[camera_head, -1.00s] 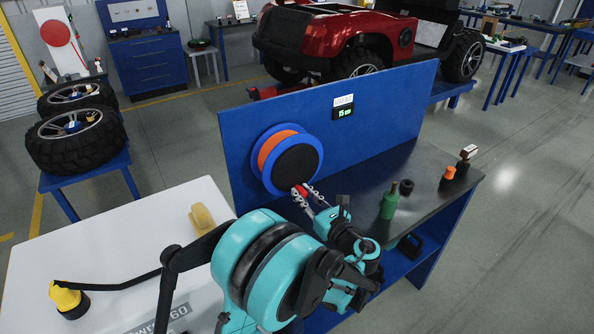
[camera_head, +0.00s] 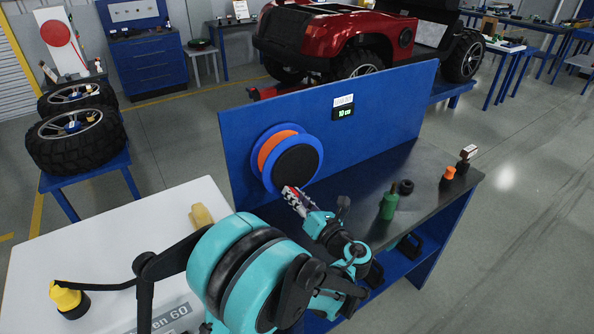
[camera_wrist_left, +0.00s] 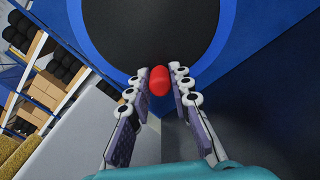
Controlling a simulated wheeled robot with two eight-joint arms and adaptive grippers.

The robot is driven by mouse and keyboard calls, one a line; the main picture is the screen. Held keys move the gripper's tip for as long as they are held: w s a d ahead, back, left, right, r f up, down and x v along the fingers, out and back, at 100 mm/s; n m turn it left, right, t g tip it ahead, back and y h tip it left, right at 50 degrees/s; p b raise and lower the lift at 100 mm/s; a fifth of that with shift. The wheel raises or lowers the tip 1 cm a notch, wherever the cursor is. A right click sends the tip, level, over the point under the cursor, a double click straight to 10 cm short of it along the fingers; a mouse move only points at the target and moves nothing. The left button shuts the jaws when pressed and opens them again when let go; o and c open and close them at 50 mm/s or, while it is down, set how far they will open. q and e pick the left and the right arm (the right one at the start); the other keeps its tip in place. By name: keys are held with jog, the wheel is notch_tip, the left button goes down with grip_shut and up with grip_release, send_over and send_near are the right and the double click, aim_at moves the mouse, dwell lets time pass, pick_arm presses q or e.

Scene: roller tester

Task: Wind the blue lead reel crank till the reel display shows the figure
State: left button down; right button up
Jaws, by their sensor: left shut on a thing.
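The blue lead reel (camera_head: 308,139), with a blue rim, orange winding and black face, is mounted on the upright blue panel. Its black face also shows in the left wrist view (camera_wrist_left: 150,30). The reel display (camera_head: 344,113) on the panel appears to read 10 cm in green, under a small white label. My left gripper (camera_head: 292,194) is at the reel's lower edge. In the left wrist view its fingers are shut on the red crank handle (camera_wrist_left: 160,81), one on each side. The rest of the crank is hidden. My right gripper is not in view.
A green bottle (camera_head: 389,202), a black ring (camera_head: 405,187) and an orange-topped bottle (camera_head: 448,174) stand on the dark bench top right of my gripper. A white table (camera_head: 110,240) at left holds a yellow-and-black item (camera_head: 67,298).

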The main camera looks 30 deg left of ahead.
aim_at(279, 180)
pick_arm(q)
jog(key=shift+s+a+r+m+p, duration=0.15)
jog(key=shift+s+r+m, duration=0.15)
jog(key=shift+m, duration=0.3)
jog(key=shift+s+a+r+m+p, duration=0.15)
jog(key=shift+r+m, duration=0.15)
jog(key=shift+m, duration=0.3)
jog(key=shift+s+a+r+m, duration=0.1)
jog(key=shift+s+r+m, duration=0.1)
jog(key=shift+m, duration=0.4)
jog(key=shift+s+a+r+m, duration=0.1)
jog(key=shift+s+r+m, duration=0.05)
jog(key=shift+m, duration=0.45)
jog(key=m, duration=0.1)
jog(key=r+m+p, duration=0.1)
jog(key=shift+s+a+r+m, duration=0.15)
jog(key=shift+s+r+m, duration=0.1)
jog(key=shift+r+m, duration=0.05)
jog(key=shift+s+r+m+p, duration=0.15)
jog(key=shift+r+m+p, duration=0.3)
jog(key=shift+m, duration=0.65)
jog(key=shift+f, duration=0.1)
